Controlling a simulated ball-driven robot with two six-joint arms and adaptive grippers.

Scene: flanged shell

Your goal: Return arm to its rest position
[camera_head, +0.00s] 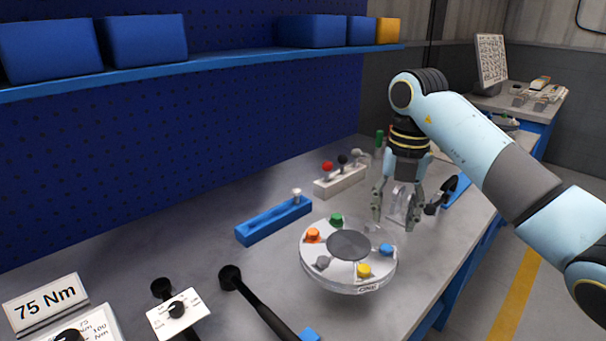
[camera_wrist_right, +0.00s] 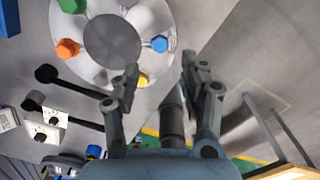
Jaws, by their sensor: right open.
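My right gripper (camera_head: 398,205) points down above the bench, behind and to the right of the round flanged shell (camera_head: 312,268). Its fingers are apart with nothing between them. In the right wrist view the open fingers of my right gripper (camera_wrist_right: 160,82) show, with the shell (camera_wrist_right: 160,20) beyond them. The shell carries an orange (camera_head: 312,235), a green (camera_head: 336,219), a blue (camera_head: 386,249), a yellow (camera_head: 364,270) and a grey bolt (camera_head: 322,262) around a dark grey centre. My left gripper is not in view.
A blue rack (camera_head: 274,222) and a white rack with coloured knobs (camera_head: 341,181) stand behind the shell. Black-handled wrenches (camera_head: 255,303) and a 75 Nm sign (camera_head: 46,303) are at front left. A blue shelf (camera_head: 220,63) with bins runs above. The bench's right edge is close to the shell.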

